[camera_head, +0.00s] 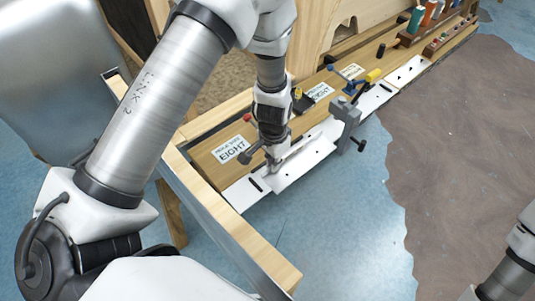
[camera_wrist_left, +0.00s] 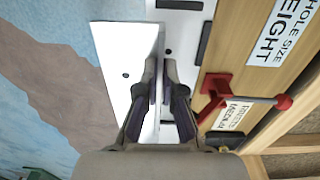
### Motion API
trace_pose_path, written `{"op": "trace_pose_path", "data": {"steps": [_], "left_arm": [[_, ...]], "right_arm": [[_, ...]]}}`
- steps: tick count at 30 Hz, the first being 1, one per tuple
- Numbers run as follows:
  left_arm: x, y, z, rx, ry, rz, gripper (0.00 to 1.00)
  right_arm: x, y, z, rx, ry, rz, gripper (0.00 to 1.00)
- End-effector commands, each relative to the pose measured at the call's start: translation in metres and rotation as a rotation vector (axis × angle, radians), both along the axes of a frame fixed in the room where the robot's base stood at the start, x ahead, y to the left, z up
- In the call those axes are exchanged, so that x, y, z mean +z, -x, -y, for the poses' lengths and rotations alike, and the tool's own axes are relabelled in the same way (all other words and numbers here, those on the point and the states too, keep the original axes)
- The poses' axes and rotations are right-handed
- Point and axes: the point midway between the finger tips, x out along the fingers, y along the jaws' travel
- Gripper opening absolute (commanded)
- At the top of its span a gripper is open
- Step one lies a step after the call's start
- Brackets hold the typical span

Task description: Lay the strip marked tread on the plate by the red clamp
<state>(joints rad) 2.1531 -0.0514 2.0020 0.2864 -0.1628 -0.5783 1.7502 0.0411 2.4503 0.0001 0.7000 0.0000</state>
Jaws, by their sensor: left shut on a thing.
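My left gripper (camera_head: 274,164) is shut on a long white strip (camera_head: 301,165) at the front edge of the bench. In the left wrist view the fingers (camera_wrist_left: 165,100) pinch the strip's raised edge, and its broad white face (camera_wrist_left: 122,65) has a small dark hole. No tread marking is legible. A white plate (camera_head: 240,194) with dark slots lies beneath and beside the strip; it also shows in the left wrist view (camera_wrist_left: 184,42). I cannot tell whether strip and plate touch. The red clamp (camera_wrist_left: 217,84) is beside the plate; its red knob shows in the head view (camera_head: 247,117). My right gripper is out of view.
A grey block clamp (camera_head: 345,114) stands at the bench edge, right of my left gripper. A blue-handled clamp (camera_head: 350,86) and a yellow-handled one (camera_head: 373,75) are farther along. Bottles stand in a rack (camera_head: 427,20).

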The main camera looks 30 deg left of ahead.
Motion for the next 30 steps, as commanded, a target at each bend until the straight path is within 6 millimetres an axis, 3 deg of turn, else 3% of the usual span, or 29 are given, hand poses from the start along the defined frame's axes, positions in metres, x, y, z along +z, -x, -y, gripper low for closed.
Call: {"op": "trace_pose_path", "data": {"steps": [11,12,13,30], "left_arm": [[-0.051,-0.001,0.0,0.003,0.001,0.002,0.0],[-0.037,-0.002,-0.002,0.003,0.001,0.002,0.0],[-0.036,-0.003,-0.004,0.002,0.0,0.001,0.0],[-0.039,-0.015,-0.039,0.004,0.003,0.001,0.0]], "right_arm": [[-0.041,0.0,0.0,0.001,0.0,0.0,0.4],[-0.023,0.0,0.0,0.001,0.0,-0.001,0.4],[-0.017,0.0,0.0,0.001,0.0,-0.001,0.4],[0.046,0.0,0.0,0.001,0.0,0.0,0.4]]}}
